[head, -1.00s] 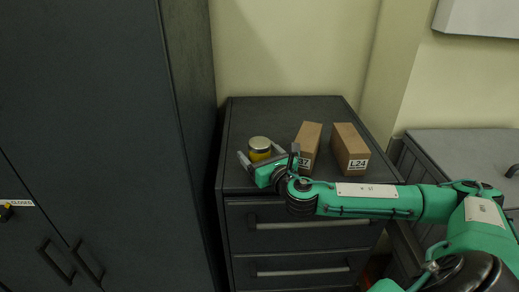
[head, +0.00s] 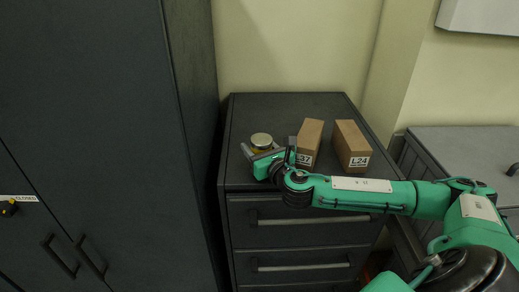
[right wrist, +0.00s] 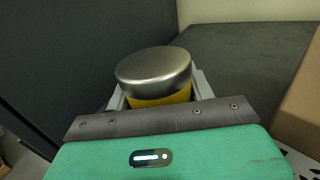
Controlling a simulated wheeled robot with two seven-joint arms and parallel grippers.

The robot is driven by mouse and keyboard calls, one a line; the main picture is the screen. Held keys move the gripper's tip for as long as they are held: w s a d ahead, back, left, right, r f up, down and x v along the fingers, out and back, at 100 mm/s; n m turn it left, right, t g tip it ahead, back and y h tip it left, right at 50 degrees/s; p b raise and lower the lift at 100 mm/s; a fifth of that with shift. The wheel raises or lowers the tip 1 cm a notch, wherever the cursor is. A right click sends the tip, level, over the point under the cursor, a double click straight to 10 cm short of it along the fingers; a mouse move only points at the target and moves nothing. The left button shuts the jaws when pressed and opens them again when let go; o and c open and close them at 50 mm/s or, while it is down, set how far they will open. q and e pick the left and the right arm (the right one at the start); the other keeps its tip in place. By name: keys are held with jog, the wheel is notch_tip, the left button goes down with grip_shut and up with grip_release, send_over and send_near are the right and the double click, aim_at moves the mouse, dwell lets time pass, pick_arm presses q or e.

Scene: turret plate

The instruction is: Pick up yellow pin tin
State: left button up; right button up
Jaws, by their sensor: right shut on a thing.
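The yellow pin tin (head: 261,142) has a round metal lid and stands upright near the left side of the dark drawer cabinet's top (head: 290,108). My right gripper (head: 262,153) reaches it from the front right and is shut on the tin. In the right wrist view the tin (right wrist: 158,98) sits between the two grey fingers (right wrist: 155,94), its lid above them. Its lower part is hidden by the gripper. Whether its base touches the cabinet top cannot be told. My left gripper is not in view.
Two cardboard boxes stand right of the tin: one (head: 310,138) close to my right gripper and one marked L24 (head: 351,145). A tall dark cabinet (head: 100,120) rises at the left. The cabinet top behind the tin is clear. A grey chest (head: 465,150) stands at the right.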

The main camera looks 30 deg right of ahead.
notch_tip(320, 180, up, 20)
jog(key=b, duration=0.2)
dwell(0.4)
